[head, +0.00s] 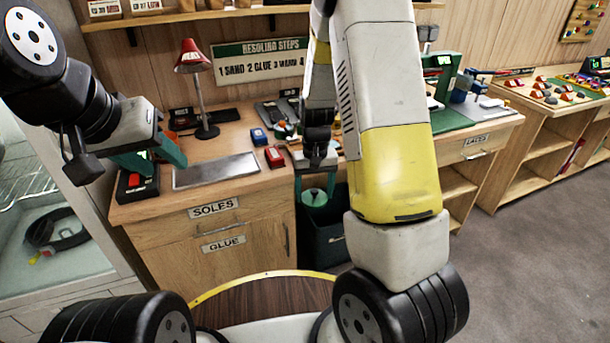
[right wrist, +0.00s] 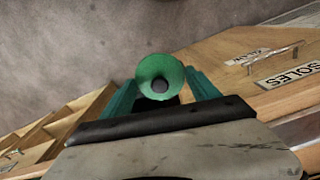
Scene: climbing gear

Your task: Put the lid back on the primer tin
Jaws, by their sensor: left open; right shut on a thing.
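A green round piece with a dark knob at its centre, which looks like the lid (right wrist: 160,74), is held between the fingers of my right gripper (right wrist: 163,92). In the head view the lid (head: 314,197) hangs in front of the bench edge, below my right gripper (head: 316,178). My left gripper (head: 152,157) is open and empty above the left end of the bench.
A dark bin (head: 325,240) stands beside the bench below the lid. A second bench (head: 480,141) is on the right.

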